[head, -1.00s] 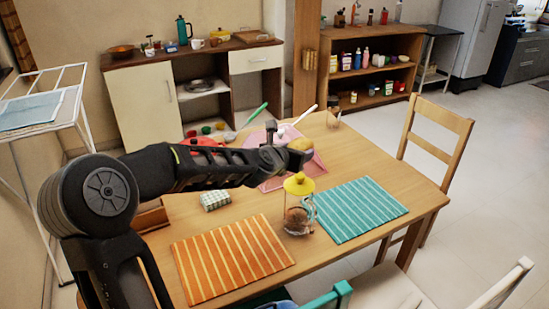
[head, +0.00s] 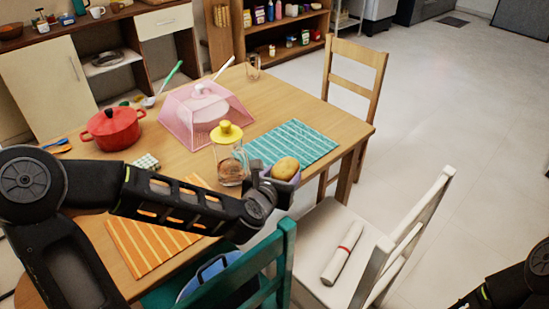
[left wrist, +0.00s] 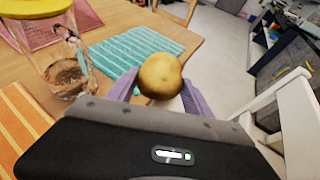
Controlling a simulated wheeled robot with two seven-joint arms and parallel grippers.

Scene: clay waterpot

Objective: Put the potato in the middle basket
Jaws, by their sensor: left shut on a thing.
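The potato (head: 286,167) is yellow-brown and round. It is held between the purple-grey fingers of my left gripper (head: 282,176), past the table's near right edge and above the white chair. In the left wrist view the potato (left wrist: 160,76) sits between the two finger pads (left wrist: 158,90), with its top clear. My left gripper is shut on it. I cannot make out the middle basket in either view. Only a dark part of my right arm shows at the lower right of the head view; its gripper is out of the picture.
A glass jar with a yellow lid (head: 228,134) stands close left of the gripper. A teal striped mat (head: 292,143), pink mesh cover (head: 190,115) and red pot (head: 112,128) are on the table. A white chair (head: 322,235) and teal chair (head: 280,262) stand nearby. Floor at right is clear.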

